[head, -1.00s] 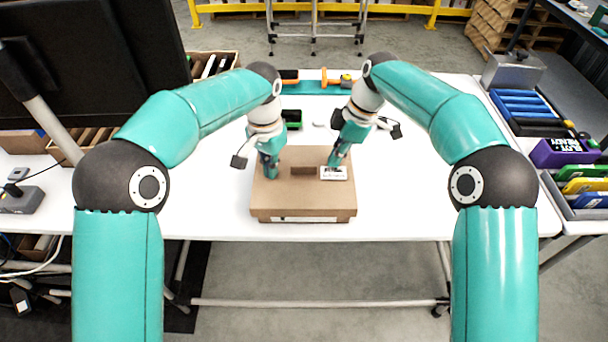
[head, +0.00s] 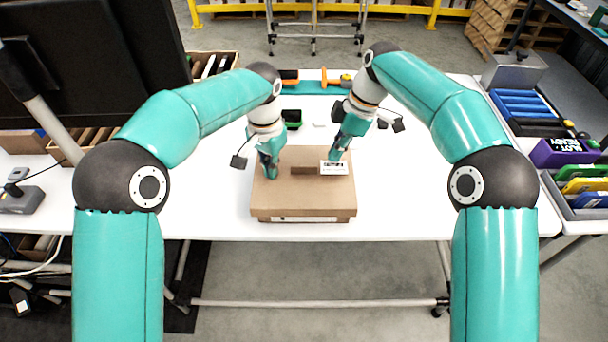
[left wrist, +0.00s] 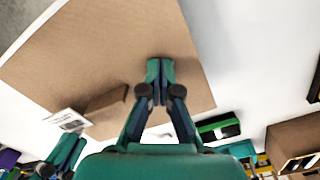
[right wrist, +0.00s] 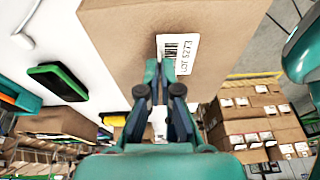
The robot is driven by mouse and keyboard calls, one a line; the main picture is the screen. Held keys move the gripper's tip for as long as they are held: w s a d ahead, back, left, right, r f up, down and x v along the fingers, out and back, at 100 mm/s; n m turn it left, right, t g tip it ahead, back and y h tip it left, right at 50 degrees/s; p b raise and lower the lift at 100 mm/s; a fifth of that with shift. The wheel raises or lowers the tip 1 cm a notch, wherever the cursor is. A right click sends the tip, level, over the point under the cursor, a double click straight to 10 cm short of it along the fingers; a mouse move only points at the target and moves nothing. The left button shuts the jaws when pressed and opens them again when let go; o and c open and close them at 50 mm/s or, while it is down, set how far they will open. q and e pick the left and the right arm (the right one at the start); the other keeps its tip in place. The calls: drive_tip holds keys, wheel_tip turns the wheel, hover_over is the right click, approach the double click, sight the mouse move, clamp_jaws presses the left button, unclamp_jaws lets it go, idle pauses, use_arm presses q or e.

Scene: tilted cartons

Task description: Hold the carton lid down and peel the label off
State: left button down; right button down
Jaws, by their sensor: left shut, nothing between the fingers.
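A closed brown carton (head: 300,200) sits on the white table, its top facing me. A white printed label (head: 334,168) is at the right of its top; it also shows in the left wrist view (left wrist: 66,121) and the right wrist view (right wrist: 180,48). My left gripper (head: 270,176) is shut and empty, its tips down at the left part of the lid (left wrist: 185,40); I cannot tell how hard it presses. My right gripper (head: 336,158) is shut at the label's far edge, which its fingertips (right wrist: 160,68) overlap. The label's near part looks raised off the lid.
A brown strip (head: 304,171) lies on the lid left of the label. Behind the carton are a black and green item (head: 292,118) and a teal tray (head: 310,87). Bins (head: 585,187) stand at the right, a dark monitor (head: 95,60) at the left. The table beside the carton is clear.

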use_arm(q)
drive_tip(key=shift+f, duration=0.15)
use_arm(e)
drive_tip(key=shift+r, duration=0.1)
drive_tip(key=shift+r, duration=2.45)
